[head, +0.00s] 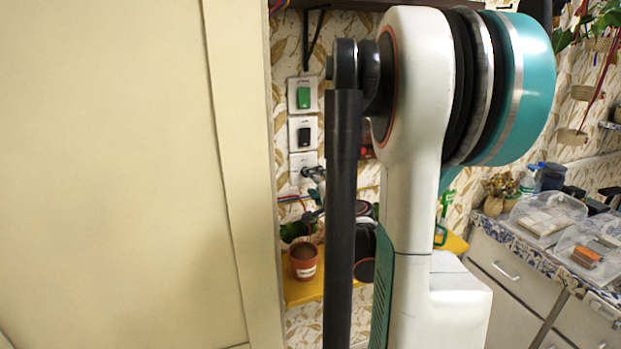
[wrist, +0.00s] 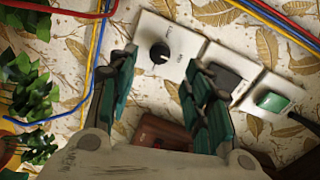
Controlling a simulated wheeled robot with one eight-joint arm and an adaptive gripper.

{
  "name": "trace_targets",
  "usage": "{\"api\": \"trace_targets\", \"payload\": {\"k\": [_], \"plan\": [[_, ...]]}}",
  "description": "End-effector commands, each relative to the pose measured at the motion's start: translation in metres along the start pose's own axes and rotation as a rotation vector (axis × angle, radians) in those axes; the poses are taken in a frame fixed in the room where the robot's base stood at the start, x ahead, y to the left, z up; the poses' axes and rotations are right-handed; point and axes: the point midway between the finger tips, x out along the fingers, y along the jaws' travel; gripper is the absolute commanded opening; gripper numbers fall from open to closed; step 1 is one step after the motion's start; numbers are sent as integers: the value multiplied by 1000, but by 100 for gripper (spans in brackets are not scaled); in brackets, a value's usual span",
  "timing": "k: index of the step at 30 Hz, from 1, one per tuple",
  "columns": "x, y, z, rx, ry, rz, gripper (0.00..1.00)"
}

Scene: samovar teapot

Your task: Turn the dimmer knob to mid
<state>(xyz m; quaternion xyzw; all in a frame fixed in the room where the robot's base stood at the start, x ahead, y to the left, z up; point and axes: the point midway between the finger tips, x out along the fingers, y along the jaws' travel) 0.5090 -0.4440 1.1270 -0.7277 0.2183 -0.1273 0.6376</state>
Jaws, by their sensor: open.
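The dimmer knob (wrist: 160,53) is small, round and black, on a white wall plate (wrist: 176,36). In the wrist view it shows between and just beyond the fingertips of my gripper (wrist: 160,66). The fingers are spread apart with nothing between them, and I cannot tell whether either touches the plate. In the head view the dimmer plate (head: 297,161) is the lowest of three plates. My gripper (head: 314,175) is in front of it there, small and partly behind my arm, and the knob is hidden.
A black switch (head: 304,135) and a green switch (head: 304,97) sit above the dimmer plate. Coloured wires (wrist: 98,50) run along the wall. A potted plant (head: 303,262) stands on a yellow shelf (head: 300,292) below. A large cream panel (head: 120,170) fills the left.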

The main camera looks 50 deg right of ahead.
Motion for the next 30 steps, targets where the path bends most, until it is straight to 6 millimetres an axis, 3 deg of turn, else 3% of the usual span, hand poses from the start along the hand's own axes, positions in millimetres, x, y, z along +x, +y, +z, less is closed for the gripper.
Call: {"api": "trace_targets", "payload": {"k": [4, 10, 30], "plan": [[-29, 0, 0, 0, 1, 0, 46], [-50, 0, 0, 0, 1, 0, 46], [-55, 0, 0, 0, 0, 0, 46]]}}
